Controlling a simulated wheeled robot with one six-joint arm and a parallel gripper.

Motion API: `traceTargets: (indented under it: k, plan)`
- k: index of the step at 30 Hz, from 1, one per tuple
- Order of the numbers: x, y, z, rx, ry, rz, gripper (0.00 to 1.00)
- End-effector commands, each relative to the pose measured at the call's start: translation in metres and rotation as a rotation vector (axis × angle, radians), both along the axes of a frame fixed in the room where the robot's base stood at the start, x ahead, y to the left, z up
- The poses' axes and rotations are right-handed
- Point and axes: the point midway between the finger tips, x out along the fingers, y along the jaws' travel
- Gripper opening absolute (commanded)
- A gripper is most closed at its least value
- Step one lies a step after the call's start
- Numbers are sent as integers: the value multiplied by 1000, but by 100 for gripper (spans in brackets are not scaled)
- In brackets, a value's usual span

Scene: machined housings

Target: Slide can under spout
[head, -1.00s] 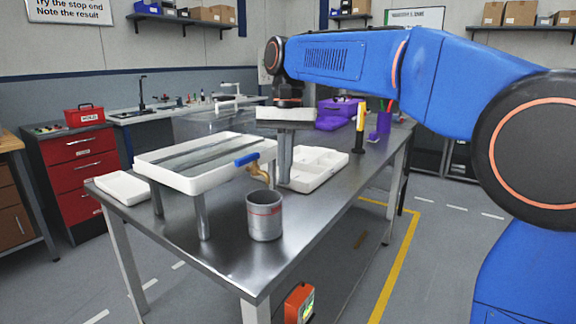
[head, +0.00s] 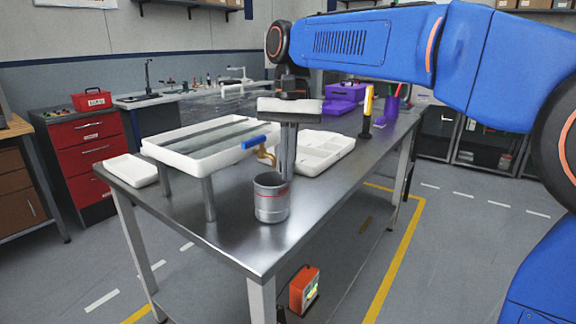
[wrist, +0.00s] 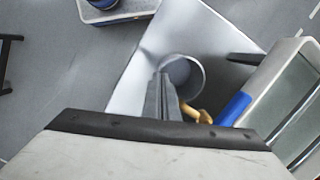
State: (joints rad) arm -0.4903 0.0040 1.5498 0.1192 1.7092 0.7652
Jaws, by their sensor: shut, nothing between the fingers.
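The grey metal can (head: 271,204), with a red band, stands upright and open on the steel table. The brass spout (head: 267,155) with a blue lever (head: 256,142) sticks out from the raised white tray (head: 178,157). The can is in front of and below the spout. In the wrist view, the spout tip (wrist: 197,115) appears at the can's rim (wrist: 204,78). My gripper (head: 287,178) is shut and empty, pointing down close to the can's right rim. In the wrist view, its fingers (wrist: 160,78) overlap the can's left side; I cannot tell whether they touch it.
A white divided tray (head: 330,150) lies behind my gripper, and a small white tray (head: 132,169) lies at the table's left end. A yellow-and-black tool (head: 367,110) stands farther back. The steel table (head: 240,240) is bare in front of the can.

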Motion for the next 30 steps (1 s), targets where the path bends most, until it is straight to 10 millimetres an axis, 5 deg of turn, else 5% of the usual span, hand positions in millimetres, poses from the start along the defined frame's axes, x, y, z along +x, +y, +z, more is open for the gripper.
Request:
traceTargets:
  k: [7,30]
  plan:
    - [32,-7,-9,-6,9,-3,0]
    - [42,-15,6,-7,10,-4,0]
